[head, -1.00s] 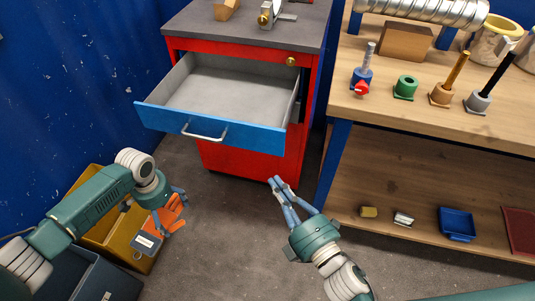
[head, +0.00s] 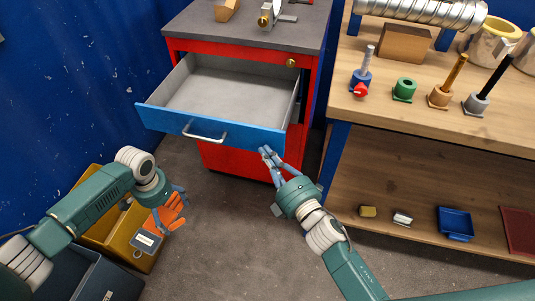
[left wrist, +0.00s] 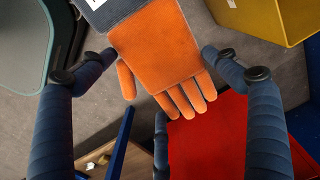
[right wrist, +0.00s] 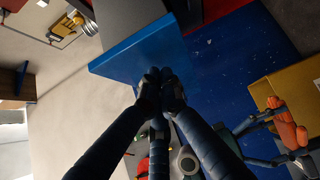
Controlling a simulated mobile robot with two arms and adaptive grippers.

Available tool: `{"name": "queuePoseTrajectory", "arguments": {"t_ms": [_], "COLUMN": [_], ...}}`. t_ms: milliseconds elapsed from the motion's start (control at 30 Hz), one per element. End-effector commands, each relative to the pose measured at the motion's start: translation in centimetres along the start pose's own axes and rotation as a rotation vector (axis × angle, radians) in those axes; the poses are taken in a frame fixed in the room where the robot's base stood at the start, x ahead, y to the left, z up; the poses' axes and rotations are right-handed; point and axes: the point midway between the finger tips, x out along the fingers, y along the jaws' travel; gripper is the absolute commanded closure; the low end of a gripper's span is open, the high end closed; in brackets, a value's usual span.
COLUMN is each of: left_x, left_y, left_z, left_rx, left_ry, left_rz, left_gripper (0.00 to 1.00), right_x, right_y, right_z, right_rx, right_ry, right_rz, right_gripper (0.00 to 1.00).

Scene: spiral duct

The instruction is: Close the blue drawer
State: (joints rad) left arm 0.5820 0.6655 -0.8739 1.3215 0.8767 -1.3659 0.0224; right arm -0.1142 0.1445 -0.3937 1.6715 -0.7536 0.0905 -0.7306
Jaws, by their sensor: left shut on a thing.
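The blue drawer (head: 240,135) is pulled out of the red cabinet (head: 235,160), empty inside, with a silver bar handle (head: 203,134) on its front. Its blue front (right wrist: 140,48) also shows in the right wrist view. My right gripper (head: 266,151) is at the lower right of the drawer front, right of the handle. Its fingertips (right wrist: 162,78) are together and empty; I cannot tell if they touch the front. My left gripper (head: 174,204) is shut on an orange glove (left wrist: 160,45) with a grey cuff, at the lower left, away from the drawer.
A yellow bin (head: 118,232) and a dark bin (head: 95,280) stand below my left gripper. A wooden workbench (head: 440,118) with holders and a lower shelf is on the right. The blue wall (head: 75,80) is at left. The floor before the cabinet is clear.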

Motion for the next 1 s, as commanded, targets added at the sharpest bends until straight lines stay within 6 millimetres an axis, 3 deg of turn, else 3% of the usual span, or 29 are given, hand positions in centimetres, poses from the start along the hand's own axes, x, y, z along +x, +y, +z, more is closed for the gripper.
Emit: {"name": "queuePoseTrajectory", "arguments": {"t_ms": [167,533,1000], "left_x": [0.1,1.0,1.0], "left_y": [0.0,0.0,0.0], "left_z": [0.0,0.0,0.0], "left_rx": [0.000,0.000,0.000], "left_ry": [0.000,0.000,0.000], "left_rz": [0.000,0.000,0.000], "left_gripper": [0.40,0.40,0.40], "right_x": [0.8,6.4,6.8], "right_y": [0.0,0.0,0.0], "right_z": [0.8,6.3,6.8], "right_rx": [-0.003,-0.002,0.000], "right_ry": [0.001,0.001,0.000], "right_rz": [0.002,0.002,0.000], "right_gripper": [1.00,1.00,1.00]}}
